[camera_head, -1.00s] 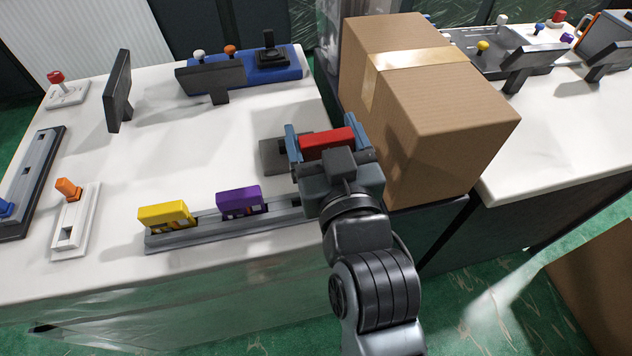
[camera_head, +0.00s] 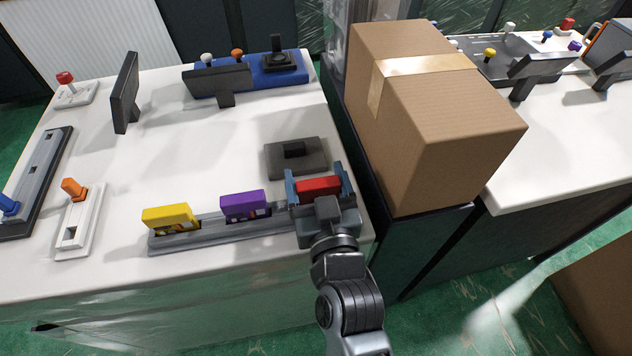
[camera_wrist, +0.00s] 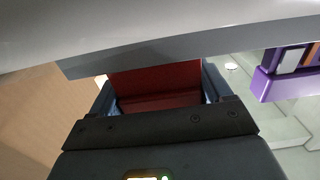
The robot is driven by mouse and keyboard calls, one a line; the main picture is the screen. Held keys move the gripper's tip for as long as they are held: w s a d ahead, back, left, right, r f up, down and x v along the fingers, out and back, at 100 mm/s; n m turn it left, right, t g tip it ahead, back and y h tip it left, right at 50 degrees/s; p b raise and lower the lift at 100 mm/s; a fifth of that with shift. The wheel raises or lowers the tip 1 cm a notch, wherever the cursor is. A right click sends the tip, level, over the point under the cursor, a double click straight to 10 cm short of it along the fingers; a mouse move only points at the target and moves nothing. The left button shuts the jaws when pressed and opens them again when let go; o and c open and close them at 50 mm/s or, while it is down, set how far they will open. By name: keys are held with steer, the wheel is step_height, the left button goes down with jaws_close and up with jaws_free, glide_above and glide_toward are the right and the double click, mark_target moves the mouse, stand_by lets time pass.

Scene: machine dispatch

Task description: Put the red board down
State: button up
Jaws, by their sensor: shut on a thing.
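The red board (camera_head: 318,186) is between the blue fingers of my gripper (camera_head: 319,188), which is shut on it. In the wrist view the red board (camera_wrist: 158,85) fills the space between the fingers. A grey rail (camera_head: 205,234) runs along the table's front edge and holds a yellow board (camera_head: 170,218) and a purple board (camera_head: 245,205), both upright. The red board is at the rail's right end; whether it touches the rail is hidden by my gripper. A dark grey block with a slot (camera_head: 283,160) lies behind my gripper, empty.
A large cardboard box (camera_head: 440,130) stands close to the right. A white fixture with an orange handle (camera_head: 88,225) is at the left. Black panels (camera_head: 125,95) and a blue control base (camera_head: 290,75) stand at the back. The table's middle is clear.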

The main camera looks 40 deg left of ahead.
steer(key=shift+f, duration=0.25)
steer(key=o, duration=1.1)
steer(key=shift+r, duration=0.1)
steer(key=shift+s+d+r, duration=0.1)
steer(key=shift+r, duration=0.05)
steer(key=b+v, duration=0.3)
steer(key=v, duration=0.8)
steer(key=shift+s+d, duration=0.3)
